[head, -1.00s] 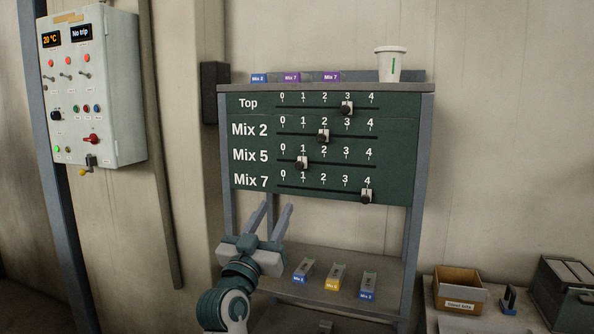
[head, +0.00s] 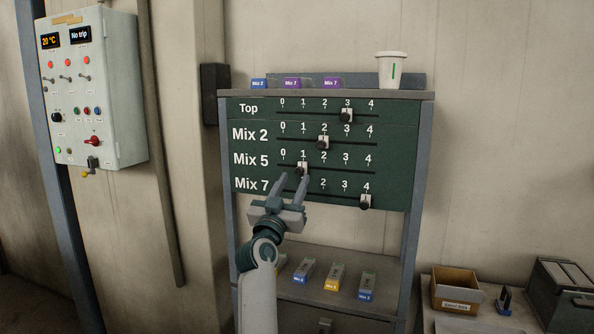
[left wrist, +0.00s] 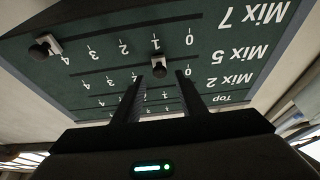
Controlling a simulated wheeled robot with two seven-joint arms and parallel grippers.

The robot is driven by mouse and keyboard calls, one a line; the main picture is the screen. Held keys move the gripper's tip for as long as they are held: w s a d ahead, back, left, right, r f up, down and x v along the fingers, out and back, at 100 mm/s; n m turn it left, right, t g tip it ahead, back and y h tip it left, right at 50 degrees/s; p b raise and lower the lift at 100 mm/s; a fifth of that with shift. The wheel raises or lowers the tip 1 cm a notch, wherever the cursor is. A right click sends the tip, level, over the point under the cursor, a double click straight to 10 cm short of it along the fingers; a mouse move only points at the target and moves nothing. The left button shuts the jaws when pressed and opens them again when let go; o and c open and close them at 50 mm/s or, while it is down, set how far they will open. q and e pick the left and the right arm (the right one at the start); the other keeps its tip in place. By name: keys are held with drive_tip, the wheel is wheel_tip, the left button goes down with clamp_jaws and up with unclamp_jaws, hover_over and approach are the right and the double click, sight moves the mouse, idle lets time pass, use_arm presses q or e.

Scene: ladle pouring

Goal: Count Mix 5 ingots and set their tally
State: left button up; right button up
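The green tally board (head: 400,140) has four slider rows. The Mix 5 slider knob (head: 302,168) stands at 1; Top is at 3, Mix 2 at 2, Mix 7 at 4. My left gripper (head: 295,178) is open and empty, with its fingers pointing up at the Mix 5 knob. In the left wrist view the knob (left wrist: 158,68) shows between the fingertips, just beyond them; contact is not clear. A yellow-labelled Mix 5 ingot (head: 333,277) lies on the lower shelf between two blue-labelled ingots. My right gripper is out of view.
On the top ledge are a blue-labelled block (head: 259,84), two purple Mix 7 blocks (head: 291,83) and a white cup (head: 391,70). A control box (head: 92,90) hangs on the wall at left. A cardboard box (head: 455,290) and a dark bin (head: 562,290) stand at lower right.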

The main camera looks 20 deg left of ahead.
sight(298, 172)
use_arm(q)
drive_tip(key=shift+p+x, duration=0.4)
drive_tip(key=shift+x, duration=1.4)
clamp_jaws()
